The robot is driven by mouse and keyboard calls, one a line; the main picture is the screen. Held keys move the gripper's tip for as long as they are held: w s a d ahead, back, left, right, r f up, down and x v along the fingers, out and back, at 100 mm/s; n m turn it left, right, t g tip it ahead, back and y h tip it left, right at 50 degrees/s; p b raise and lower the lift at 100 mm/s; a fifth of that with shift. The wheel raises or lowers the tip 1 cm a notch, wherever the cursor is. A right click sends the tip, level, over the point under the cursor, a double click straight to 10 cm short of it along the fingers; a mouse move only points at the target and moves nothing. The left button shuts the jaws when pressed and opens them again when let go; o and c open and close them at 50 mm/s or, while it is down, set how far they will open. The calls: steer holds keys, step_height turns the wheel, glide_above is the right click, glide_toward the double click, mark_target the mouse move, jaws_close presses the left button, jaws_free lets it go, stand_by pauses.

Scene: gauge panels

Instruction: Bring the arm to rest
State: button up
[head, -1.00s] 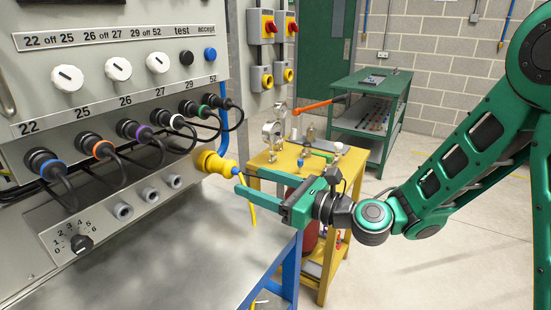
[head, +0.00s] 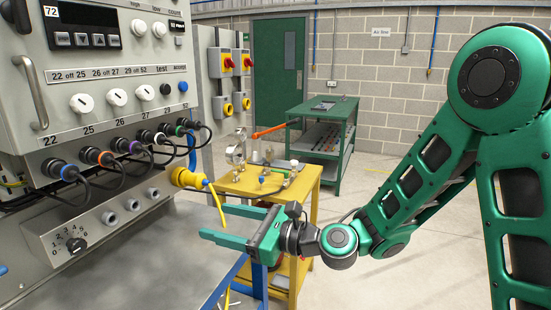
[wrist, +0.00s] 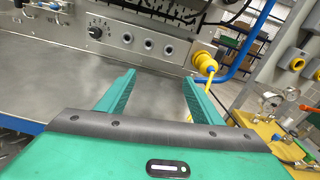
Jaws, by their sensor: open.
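My gripper (head: 212,222) is open, with nothing between its two green fingers. It hangs over the front right part of the metal bench (head: 130,262), fingers pointing left toward the panel. In the wrist view my gripper (wrist: 159,77) shows bare bench between its fingers. The yellow connector (head: 188,178) sits on the right end of the panel's lower part, behind and apart from the fingers. It also shows in the wrist view (wrist: 205,62), beyond the right finger, with a yellow cable hanging down. My arm is bent, its elbow high at the right.
The gauge panel (head: 110,125) with knobs and several black cabled plugs stands at the left. A yellow cart (head: 233,182) with fittings is just behind my gripper. A green table (head: 320,135) stands farther back. The floor (head: 390,285) at the right is clear.

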steer(key=s+d+f+n+g+h, duration=0.1)
steer(key=d+f+n+h, duration=0.25)
steer(key=d, duration=0.65)
steer(key=d+f+n+h, duration=0.3)
steer(key=d+n+h, duration=0.15)
steer(key=d, duration=0.55)
steer(key=s+d+f+n+g+h, duration=0.1)
steer(key=d+f+n+h, duration=0.35)
steer(key=d, duration=0.55)
steer(key=s+d+r+n+g+h, duration=0.1)
steer(key=s+d, duration=0.3)
steer(key=d, duration=0.3)
steer(key=s+d+n+g+h, duration=0.1)
steer(key=s+d+h, duration=0.1)
steer(key=s+d, duration=0.4)
steer(key=s+d+r+g, duration=0.2)
steer(key=s+d, duration=0.7)
steer(key=s, duration=0.3)
steer(key=shift+s+g, duration=0.4)
steer(key=shift+h, duration=0.25)
